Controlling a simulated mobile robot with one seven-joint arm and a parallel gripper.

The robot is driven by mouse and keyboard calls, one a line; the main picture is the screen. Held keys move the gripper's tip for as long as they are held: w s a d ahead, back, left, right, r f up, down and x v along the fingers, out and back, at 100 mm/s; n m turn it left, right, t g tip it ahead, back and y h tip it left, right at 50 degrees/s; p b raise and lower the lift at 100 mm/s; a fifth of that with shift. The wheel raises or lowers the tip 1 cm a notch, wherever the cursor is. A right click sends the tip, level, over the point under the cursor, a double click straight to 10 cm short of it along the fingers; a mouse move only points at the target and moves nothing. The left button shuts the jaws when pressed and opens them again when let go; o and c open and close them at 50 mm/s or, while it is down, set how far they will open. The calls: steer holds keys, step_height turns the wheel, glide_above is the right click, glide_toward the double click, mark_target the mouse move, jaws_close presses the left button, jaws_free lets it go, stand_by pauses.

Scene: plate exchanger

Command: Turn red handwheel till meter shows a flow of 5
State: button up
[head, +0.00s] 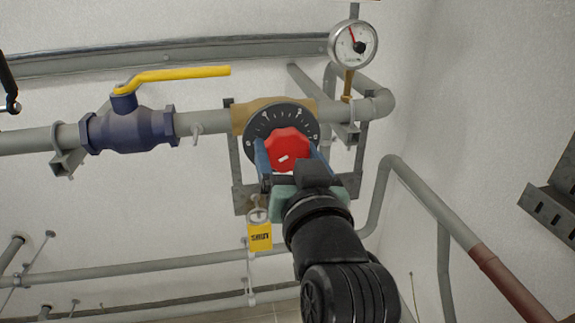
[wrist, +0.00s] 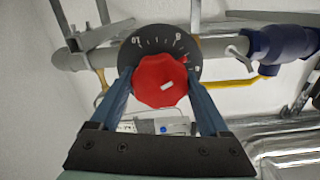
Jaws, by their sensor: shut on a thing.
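The red handwheel (head: 287,150) sits in front of a dark round dial plate (head: 262,120) with pale marks, on a brass-coloured valve body (head: 243,118). It also shows in the wrist view (wrist: 160,82), with a white mark on its face. My gripper (head: 284,160) has its two blue fingers on either side of the handwheel and is shut on it; in the wrist view the fingers (wrist: 161,92) flank the wheel. The round white meter (head: 353,43) stands above right of the valve, with a red needle pointing up and slightly left. Its numbers are too small to read.
A blue ball valve (head: 130,130) with a yellow lever (head: 180,74) is on the same pipe to the left. A yellow tag (head: 260,236) hangs below the dial plate. A grey pipe (head: 440,212) runs down right, and a metal bracket (head: 550,215) is at the right edge.

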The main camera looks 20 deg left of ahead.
steer(key=n+b, duration=0.1)
steer(key=n, duration=0.1)
steer(key=n+b, duration=0.3)
steer(key=n, duration=0.1)
steer(key=shift+f, duration=0.25)
steer(key=shift+r+n+b, duration=0.15)
steer(key=shift+n+b, duration=1.35)
steer(key=shift+n, duration=0.7)
steer(key=o, duration=1.2)
steer(key=shift+r, duration=0.1)
